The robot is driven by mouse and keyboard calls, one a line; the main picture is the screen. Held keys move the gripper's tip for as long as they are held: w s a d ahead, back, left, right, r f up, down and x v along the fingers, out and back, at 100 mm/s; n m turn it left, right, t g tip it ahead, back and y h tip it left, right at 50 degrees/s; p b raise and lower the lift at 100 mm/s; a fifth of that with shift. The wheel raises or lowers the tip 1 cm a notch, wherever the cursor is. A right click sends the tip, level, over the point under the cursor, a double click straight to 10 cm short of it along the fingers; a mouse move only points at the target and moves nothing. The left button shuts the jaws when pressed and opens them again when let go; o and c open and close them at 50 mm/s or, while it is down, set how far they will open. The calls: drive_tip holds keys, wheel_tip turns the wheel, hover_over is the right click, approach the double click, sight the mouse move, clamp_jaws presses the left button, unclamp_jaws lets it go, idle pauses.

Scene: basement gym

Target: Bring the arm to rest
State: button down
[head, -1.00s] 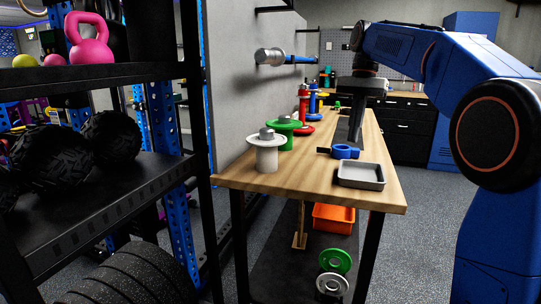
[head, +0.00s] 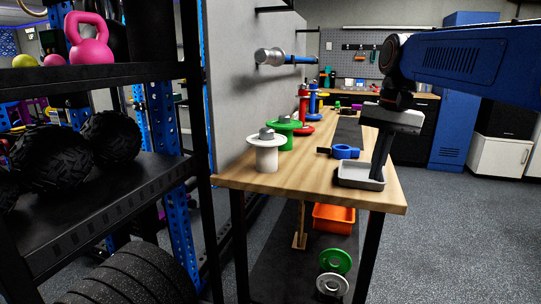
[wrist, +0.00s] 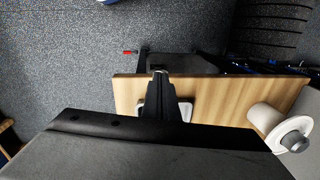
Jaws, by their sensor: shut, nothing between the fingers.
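My gripper (head: 376,178) hangs from my blue arm (head: 450,60) over the right side of the wooden bench, pointing down. Its dark fingers are together with nothing between them. In the head view the fingertips overlap the grey metal tray (head: 350,178); I cannot tell whether they touch it. In the wrist view my gripper (wrist: 161,75) covers the middle of the tray (wrist: 186,107), and only the tray's sides show.
The wooden bench (head: 265,182) bears a blue collar (head: 343,151), a white spool (head: 263,155), a green one (head: 286,130) and red and blue ones behind. A black shelf (head: 110,210) stands left. An orange bin (head: 333,218) sits below. Floor at right (head: 460,220) is clear.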

drive_tip(key=s+d+f+n+t, duration=0.1)
drive_tip(key=s+f+n+t, duration=0.1)
drive_tip(key=s+f, duration=0.9)
drive_tip(key=s+d+f+n+t+h, duration=0.1)
drive_tip(key=s+d+f+n+t, duration=0.1)
drive_tip(key=s+f, duration=0.8)
drive_tip(key=shift+s+d+f+n+t, duration=0.3)
drive_tip(key=shift+s+f+n, duration=0.1)
drive_tip(key=shift+f, duration=0.55)
